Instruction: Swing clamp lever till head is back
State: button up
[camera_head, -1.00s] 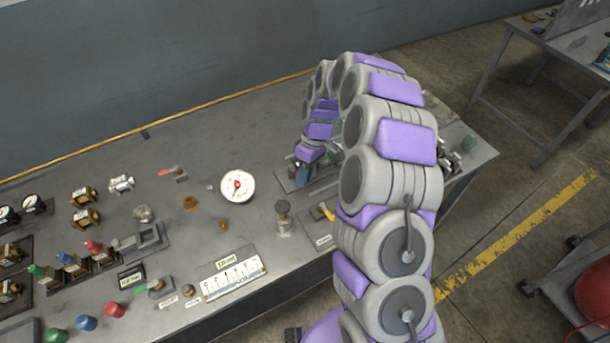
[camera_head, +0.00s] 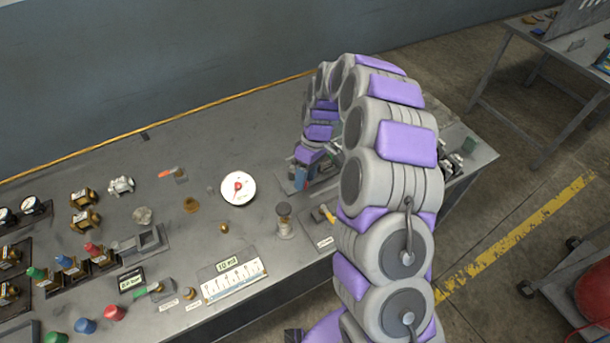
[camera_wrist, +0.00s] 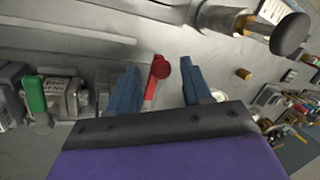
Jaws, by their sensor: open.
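My gripper's blue fingers are open, one on each side of the lever, with a gap visible to the right finger. The left finger is close to the lever; contact cannot be told. In the head view my gripper (camera_head: 302,177) is low over the bench, partly hidden by my arm.
A green-handled fitting (camera_wrist: 37,97) is left of the fingers in the wrist view. Several colored knobs stand at the bench's left.

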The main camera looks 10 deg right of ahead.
jog(key=p+v, duration=0.3)
jog(key=v, duration=1.4)
jog(key=shift+w, duration=0.15)
jog(key=shift+a+r, duration=0.1)
jog(key=s+r+m, duration=0.1)
jog(key=s+r, duration=0.2)
jog(key=s, duration=0.3)
jog(key=s+r+m+h, duration=0.1)
jog(key=s+r, duration=0.2)
jog(key=s, duration=0.3)
jog(key=s+r+m, duration=0.1)
jog(key=s+r, duration=0.2)
jog(key=s, duration=0.3)
jog(key=s+d+f+m, duration=0.1)
jog(key=s+d+m, duration=0.1)
jog(key=s, duration=0.9)
jog(key=s+d+f+m+t+h, duration=0.1)
jog(key=s+m, duration=0.4)
jog(key=s, duration=0.6)
jog(key=shift+s+d+f+h, duration=0.3)
jog(key=shift+d+f, duration=0.2)
jog(key=shift+f, duration=0.15)
